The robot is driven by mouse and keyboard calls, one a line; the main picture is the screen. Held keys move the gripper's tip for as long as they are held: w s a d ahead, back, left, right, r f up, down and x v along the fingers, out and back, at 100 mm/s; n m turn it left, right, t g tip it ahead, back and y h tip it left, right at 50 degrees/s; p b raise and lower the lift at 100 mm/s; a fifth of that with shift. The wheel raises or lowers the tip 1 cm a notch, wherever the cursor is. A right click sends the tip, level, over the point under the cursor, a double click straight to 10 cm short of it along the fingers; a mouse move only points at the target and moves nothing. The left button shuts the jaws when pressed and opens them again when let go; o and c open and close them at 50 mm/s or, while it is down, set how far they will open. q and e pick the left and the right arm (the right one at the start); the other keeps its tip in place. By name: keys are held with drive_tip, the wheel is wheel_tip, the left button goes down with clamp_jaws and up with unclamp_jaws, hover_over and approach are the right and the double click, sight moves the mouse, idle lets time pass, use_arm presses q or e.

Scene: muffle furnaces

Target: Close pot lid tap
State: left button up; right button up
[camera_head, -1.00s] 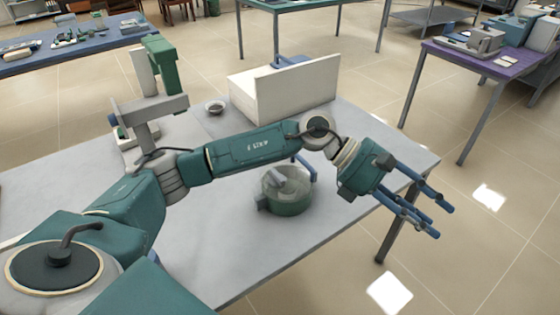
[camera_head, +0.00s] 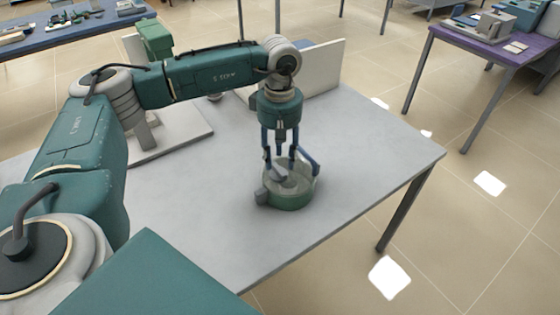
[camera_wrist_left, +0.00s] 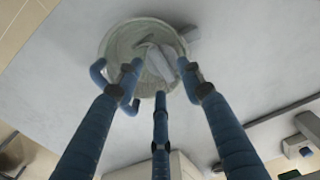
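The round green pot (camera_head: 290,203) stands upright on the grey table, with a pale grey-green top (camera_head: 300,188). A blue curved handle (camera_head: 309,160) rises at its back right. The pot (camera_wrist_left: 117,43) also shows in the left wrist view, with a pale piece (camera_wrist_left: 160,63) across its top. I cannot tell whether this piece is the tap. My left gripper (camera_head: 281,166) points straight down over the pot, its blue fingers spread and empty. In the wrist view, the fingers of my left gripper (camera_wrist_left: 159,76) overlap the pot's top; contact is unclear. My right gripper is out of view.
The grey table (camera_head: 210,235) is clear in front of and right of the pot. A white box-like panel (camera_head: 322,72) stands behind. A device with a grey base (camera_head: 185,140) stands at the back left. A purple table (camera_head: 480,48) is farther right.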

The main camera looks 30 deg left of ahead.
sight(280, 168)
use_arm(q)
wheel_tip(280, 168, down, 2)
drive_tip(key=shift+f, duration=0.6)
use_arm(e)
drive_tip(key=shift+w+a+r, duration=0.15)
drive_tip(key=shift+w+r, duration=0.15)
use_arm(q)
drive_tip(key=shift+c, duration=0.3)
clamp_jaws()
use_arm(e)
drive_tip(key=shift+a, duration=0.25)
